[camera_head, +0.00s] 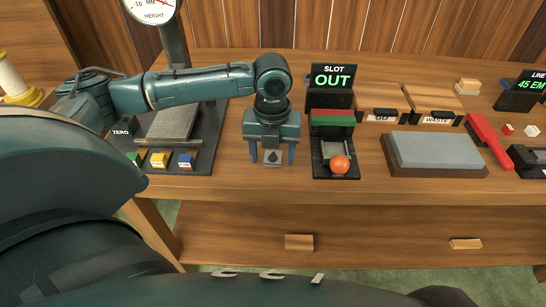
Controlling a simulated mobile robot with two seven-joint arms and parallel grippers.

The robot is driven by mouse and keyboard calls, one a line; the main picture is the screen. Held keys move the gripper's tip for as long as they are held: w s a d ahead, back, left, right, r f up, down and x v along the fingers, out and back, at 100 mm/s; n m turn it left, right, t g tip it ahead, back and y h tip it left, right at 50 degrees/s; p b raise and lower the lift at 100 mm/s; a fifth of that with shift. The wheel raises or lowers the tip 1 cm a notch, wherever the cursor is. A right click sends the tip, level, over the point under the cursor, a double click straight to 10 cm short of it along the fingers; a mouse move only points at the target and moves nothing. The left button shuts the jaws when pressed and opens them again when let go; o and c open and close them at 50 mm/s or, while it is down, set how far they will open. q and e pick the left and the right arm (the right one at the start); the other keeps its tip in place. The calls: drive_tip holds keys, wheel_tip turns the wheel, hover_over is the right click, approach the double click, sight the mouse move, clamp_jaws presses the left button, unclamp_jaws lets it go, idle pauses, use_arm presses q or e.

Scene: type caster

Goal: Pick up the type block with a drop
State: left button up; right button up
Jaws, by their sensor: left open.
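The type block (272,157) is a small light grey block with a dark drop mark on its face. It is near the table's front edge, in the middle-left of the head view. My left gripper (272,155) reaches in from the left and points down over it. The two fingers are apart, one on each side of the block. The block shows between the fingertips; I cannot tell whether either finger touches it. My right gripper is not in view.
Right of the gripper stands the slot device (333,118) with an orange ball (340,164) and an "OUT" sign (334,77). The height gauge (170,125) with coloured blocks stands left. A grey stone (434,150) and a red tool (487,138) lie further right.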

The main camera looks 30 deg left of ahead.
use_arm(q)
drive_tip(key=shift+f, duration=0.3)
drive_tip(key=shift+c, duration=0.3)
drive_tip(key=c, duration=1.1)
drive_tip(key=shift+r, duration=0.1)
